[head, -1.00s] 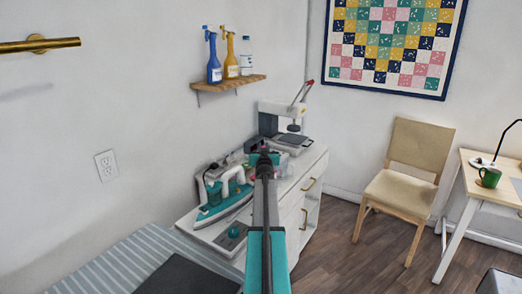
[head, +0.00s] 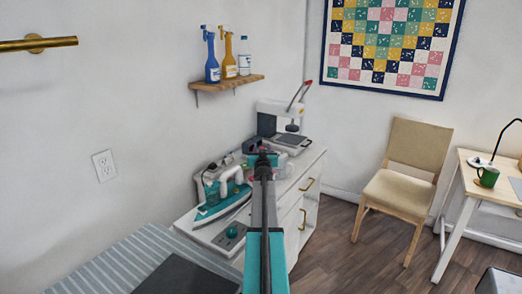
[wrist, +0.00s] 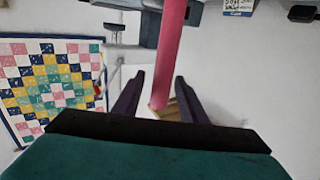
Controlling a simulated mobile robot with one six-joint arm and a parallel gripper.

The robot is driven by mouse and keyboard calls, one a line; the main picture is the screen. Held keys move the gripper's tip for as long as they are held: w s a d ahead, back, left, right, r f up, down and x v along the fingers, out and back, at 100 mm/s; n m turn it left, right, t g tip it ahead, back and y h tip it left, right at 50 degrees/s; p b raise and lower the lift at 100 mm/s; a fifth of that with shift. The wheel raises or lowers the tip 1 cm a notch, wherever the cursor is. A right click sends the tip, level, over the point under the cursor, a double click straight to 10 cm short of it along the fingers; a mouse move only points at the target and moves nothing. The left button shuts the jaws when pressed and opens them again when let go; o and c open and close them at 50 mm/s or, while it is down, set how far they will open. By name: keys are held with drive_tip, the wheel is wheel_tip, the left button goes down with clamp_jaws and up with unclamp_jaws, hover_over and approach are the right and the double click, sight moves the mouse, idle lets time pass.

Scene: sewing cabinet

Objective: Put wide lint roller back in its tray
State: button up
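My gripper (wrist: 160,76) is open in the wrist view, with its two dark fingers apart. A long pink bar or cylinder (wrist: 174,45) shows between and beyond the fingertips, with gaps beside it. I cannot tell whether it is the wide lint roller. In the head view my gripper (head: 262,150) is seen end-on above the white cabinet, and its fingers are too small to read. My arm hides part of the cabinet top, and no tray for the roller can be made out.
On the white cabinet (head: 292,195), a teal iron (head: 223,205) stands at left and a heat press (head: 283,120) at the back. A wall shelf (head: 228,84) holds bottles above. A striped board (head: 125,262) lies in front; a chair (head: 408,175) stands to the right.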

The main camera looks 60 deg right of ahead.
drive_tip(key=v, duration=1.3)
drive_tip(key=shift+a, duration=0.2)
drive_tip(key=shift+s+f, duration=0.1)
drive_tip(key=shift+s, duration=0.05)
idle(0.8)
drive_tip(key=shift+s, duration=0.15)
